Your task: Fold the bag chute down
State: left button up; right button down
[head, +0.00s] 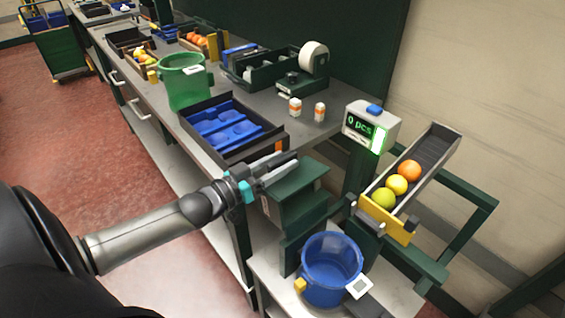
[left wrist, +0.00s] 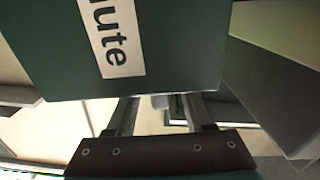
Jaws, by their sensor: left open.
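The bag chute is a dark green panel (head: 301,181) at the right end of the bench, above the lower shelf. In the left wrist view the green panel (left wrist: 175,45) fills the top, with a white label that reads "ute" at its visible end. My left gripper (head: 286,165) is beside the chute's upper left edge, with its fingers pointing right. In the left wrist view its fingers (left wrist: 160,115) are apart, with nothing seen between them, and their tips run up to or behind the panel's lower edge. I cannot tell whether they touch it. My right gripper is not in view.
A blue bucket (head: 331,262) stands on the lower shelf below the chute. A sloped tray (head: 437,150) with three fruits and a counter reading "0 pcs" (head: 372,127) are to the right. A dark crate with blue inserts (head: 188,111) and a green bucket (head: 183,88) stand on the bench.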

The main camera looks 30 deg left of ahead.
pick_arm(q)
jog(key=shift+w+d, duration=0.15)
jog(key=shift+w, duration=0.3)
jog(key=shift+c, duration=0.4)
grip_shut()
dwell(0.8)
